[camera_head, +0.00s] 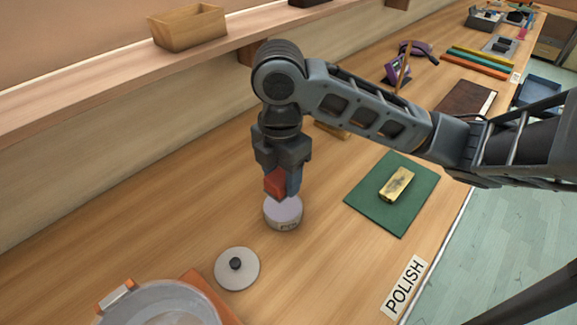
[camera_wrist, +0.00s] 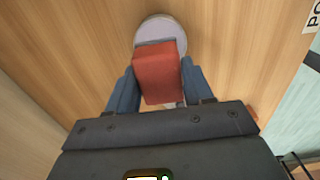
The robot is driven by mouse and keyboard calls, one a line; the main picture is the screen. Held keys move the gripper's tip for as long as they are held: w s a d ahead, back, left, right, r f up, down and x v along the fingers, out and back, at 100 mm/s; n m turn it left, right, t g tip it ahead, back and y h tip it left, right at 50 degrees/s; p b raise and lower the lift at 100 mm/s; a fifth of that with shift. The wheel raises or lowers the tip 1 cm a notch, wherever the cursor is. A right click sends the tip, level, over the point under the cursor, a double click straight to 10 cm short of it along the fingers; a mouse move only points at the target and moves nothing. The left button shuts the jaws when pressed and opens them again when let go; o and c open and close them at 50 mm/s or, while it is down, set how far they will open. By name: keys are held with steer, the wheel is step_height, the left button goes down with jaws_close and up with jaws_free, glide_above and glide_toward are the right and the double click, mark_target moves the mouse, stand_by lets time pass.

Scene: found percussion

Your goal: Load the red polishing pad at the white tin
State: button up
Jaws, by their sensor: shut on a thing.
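The red polishing pad (camera_head: 275,183) is a small red block held between the fingers of my gripper (camera_head: 283,185). In the wrist view the red pad (camera_wrist: 158,74) sits between the two blue fingers of my gripper (camera_wrist: 155,85). The white tin (camera_head: 284,212) stands on the bench directly below the pad, with a pale top and a label on its side. In the wrist view the white tin (camera_wrist: 158,29) shows partly behind the pad. I cannot tell whether the pad touches the tin's top.
A round grey lid (camera_head: 252,271) with a black knob lies in front of the tin. A clear pot (camera_head: 160,305) stands at the lower left. A gold bar (camera_head: 397,184) lies on a green mat (camera_head: 362,205) to the right. A "POLISH" label (camera_head: 404,287) is near the bench edge.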

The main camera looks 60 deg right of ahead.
mark_target(283, 186)
steer(key=shift+f+b, duration=1.35)
steer(key=shift+f, duration=0.95)
steer(key=shift+f, duration=0.4)
steer(key=shift+f+p, duration=0.15)
steer(key=shift+p, duration=0.65)
stand_by(2.4)
steer(key=shift+r+p, duration=0.65)
steer(key=shift+r, duration=2.95)
